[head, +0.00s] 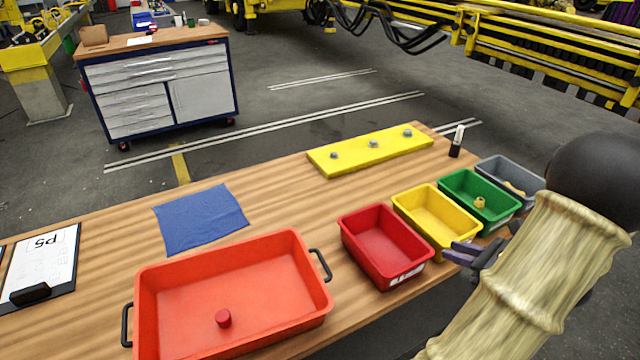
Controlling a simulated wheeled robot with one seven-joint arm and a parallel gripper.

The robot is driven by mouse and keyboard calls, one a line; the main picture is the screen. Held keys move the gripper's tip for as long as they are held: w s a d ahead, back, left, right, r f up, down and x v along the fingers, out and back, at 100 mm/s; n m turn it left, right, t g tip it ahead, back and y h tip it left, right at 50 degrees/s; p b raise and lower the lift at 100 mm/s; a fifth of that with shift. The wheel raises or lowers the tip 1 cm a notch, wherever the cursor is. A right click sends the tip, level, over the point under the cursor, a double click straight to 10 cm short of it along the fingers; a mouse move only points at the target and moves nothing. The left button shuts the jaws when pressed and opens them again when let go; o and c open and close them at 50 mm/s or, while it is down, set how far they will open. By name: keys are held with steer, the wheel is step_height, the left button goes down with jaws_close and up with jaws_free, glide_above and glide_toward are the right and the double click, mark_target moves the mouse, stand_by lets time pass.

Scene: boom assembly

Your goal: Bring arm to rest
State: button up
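My arm comes in from the lower right, with a pale sleeve-like link and a dark rounded part. My gripper (460,252) is beside the yellow bin (420,232), near the table's right-hand edge. Its two purple-grey fingers point left and show as separate tips, with nothing seen between them. Part of the gripper and wrist is hidden behind my arm.
On the wooden table (290,185) stand an orange tray (170,290) with a red knob, and red (385,235), green (480,190) and grey (505,168) bins. A yellow plate (350,155), blue cloth (200,215), marker (457,142) and clipboard (45,265) lie around.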

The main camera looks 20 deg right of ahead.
steer(key=w+a+n+g+h, duration=0.1)
steer(key=w+a+n+g, duration=0.1)
steer(key=a+n, duration=0.9)
steer(key=w+a+f+n+g+h+p, duration=0.1)
steer(key=a+n+g, duration=0.3)
steer(key=a+n, duration=0.6)
steer(key=w+a+n+g+h, duration=0.1)
steer(key=a+n+g, duration=0.3)
steer(key=a+n, duration=0.7)
steer(key=shift+w+a+f+n+h+p, duration=0.1)
steer(key=shift+w+a+n+h+p, duration=0.1)
steer(key=shift+w, duration=0.2)
steer(key=shift+w+a+f+n+h+p, duration=0.1)
steer(key=shift+w+a+n, duration=0.1)
steer(key=shift+w, duration=0.2)
steer(key=shift+d, duration=0.1)
